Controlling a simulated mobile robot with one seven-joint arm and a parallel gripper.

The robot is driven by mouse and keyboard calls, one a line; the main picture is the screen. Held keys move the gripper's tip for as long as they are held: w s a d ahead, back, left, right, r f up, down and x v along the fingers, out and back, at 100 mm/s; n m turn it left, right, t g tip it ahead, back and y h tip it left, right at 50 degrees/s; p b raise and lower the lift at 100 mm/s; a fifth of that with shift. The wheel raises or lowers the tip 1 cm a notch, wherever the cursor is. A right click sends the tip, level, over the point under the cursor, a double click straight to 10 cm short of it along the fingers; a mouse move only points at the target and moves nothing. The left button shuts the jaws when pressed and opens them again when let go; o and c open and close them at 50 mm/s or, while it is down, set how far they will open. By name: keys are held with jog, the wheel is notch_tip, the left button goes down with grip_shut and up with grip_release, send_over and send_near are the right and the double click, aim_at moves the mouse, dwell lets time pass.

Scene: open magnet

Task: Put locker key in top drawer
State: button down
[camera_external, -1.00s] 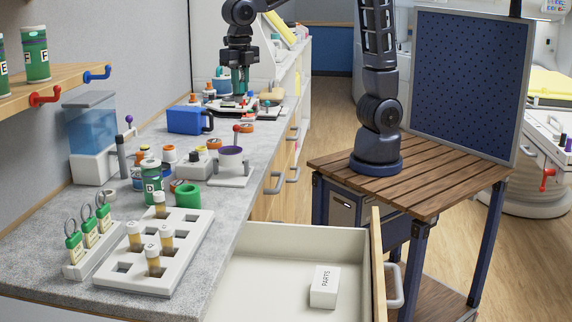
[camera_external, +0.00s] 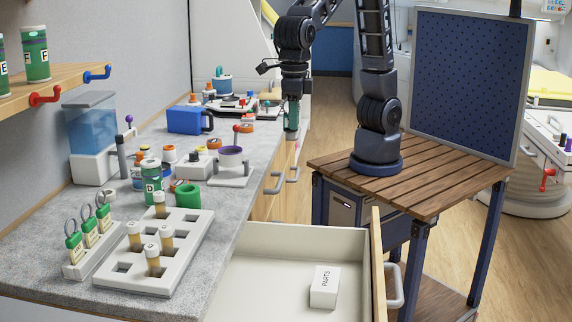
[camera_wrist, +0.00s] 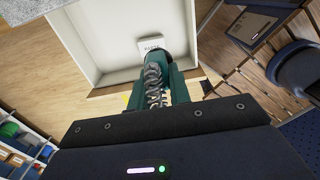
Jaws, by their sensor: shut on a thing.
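My gripper (camera_external: 292,117) points down beside the counter's right edge, in the aisle beyond the open drawer. Its teal fingers are shut on a grey, coiled, chain-like thing (camera_wrist: 153,82), seen between them in the wrist view. I cannot tell whether this is the locker key. The open drawer (camera_external: 270,270) under the counter is pale inside and holds a white box marked PARTS (camera_external: 324,287). The drawer also shows in the wrist view (camera_wrist: 104,50), ahead of the fingers.
The slatted wooden table (camera_external: 430,182) under my arm's base stands right of the drawer. The drawer's floor is mostly clear.

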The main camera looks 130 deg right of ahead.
send_over(292, 287)
jog(key=s+d, duration=0.2)
jog(key=f, duration=4.3)
jog(key=shift+d+f, duration=0.15)
jog(key=shift+d, duration=0.05)
jog(key=shift+s+f, duration=0.1)
jog(key=shift+f, duration=0.05)
jog(key=c, duration=1.3)
grip_release()
